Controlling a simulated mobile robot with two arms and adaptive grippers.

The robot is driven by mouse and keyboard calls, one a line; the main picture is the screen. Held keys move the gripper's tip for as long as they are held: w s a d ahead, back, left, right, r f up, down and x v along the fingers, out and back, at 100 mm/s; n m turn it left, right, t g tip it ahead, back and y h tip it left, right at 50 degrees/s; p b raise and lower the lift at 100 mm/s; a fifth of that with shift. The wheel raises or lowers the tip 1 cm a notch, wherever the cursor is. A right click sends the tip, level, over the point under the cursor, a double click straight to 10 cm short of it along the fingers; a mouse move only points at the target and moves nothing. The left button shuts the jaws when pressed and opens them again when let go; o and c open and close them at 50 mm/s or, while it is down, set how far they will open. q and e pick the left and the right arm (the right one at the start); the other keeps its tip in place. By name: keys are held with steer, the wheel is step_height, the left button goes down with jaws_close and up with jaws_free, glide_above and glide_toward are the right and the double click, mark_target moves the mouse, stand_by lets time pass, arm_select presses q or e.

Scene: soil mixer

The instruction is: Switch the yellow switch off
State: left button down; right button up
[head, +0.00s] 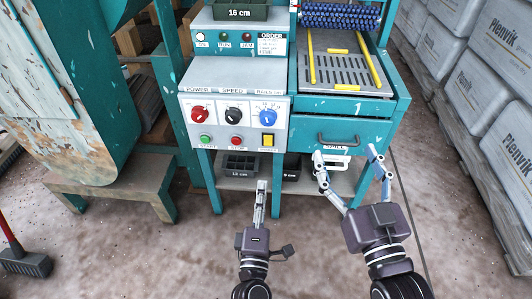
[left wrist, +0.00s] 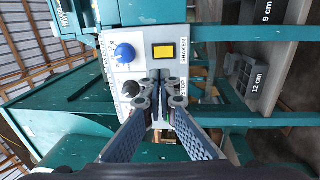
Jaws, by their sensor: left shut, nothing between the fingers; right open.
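The yellow switch (head: 267,140) is a square yellow button at the lower right of the grey control panel (head: 214,129). In the left wrist view, the yellow switch (left wrist: 163,51) sits in a dark frame beside the label SHAKER. Whether it is on or off I cannot tell. My left gripper (head: 262,185) is shut and empty, below the switch in the head view. Its closed fingertips (left wrist: 160,78) show just below the switch in the left wrist view, not covering it. My right gripper (head: 345,154) is open and empty, in front of the drawer's lower part.
On the panel are a red knob (head: 200,114), a black knob (head: 234,115), a blue knob (head: 268,116), a green button (head: 205,140) and a red button (head: 236,141). A drawer handle (head: 338,138) is to the right. Stacked bags (head: 490,60) stand at right.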

arm_select(q)
steer(key=shift+r, duration=0.15)
arm_select(e)
steer(key=shift+r, duration=0.2)
arm_select(q)
steer(key=shift+w, duration=0.15)
steer(key=b, duration=0.2)
glide_toward(267, 139)
steer(key=w, duration=0.6)
steer(key=shift+r, duration=0.25)
steer(key=shift+w+r+b, duration=0.1)
steer(key=shift+w+b, duration=0.25)
steer(key=shift+w, duration=0.15)
arm_select(e)
steer(key=s+r+t+y, duration=0.1)
steer(key=s+r+t, duration=0.2)
steer(key=r, duration=0.3)
steer(key=s+r+t+y, duration=0.1)
steer(key=s+r+t, duration=0.2)
steer(key=r, duration=0.3)
steer(key=shift+r+t+y, duration=0.25)
steer(key=shift+t+y, duration=0.15)
steer(key=shift+t, duration=0.2)
steer(key=shift+w+h, duration=0.1)
steer(key=shift+h, duration=0.2)
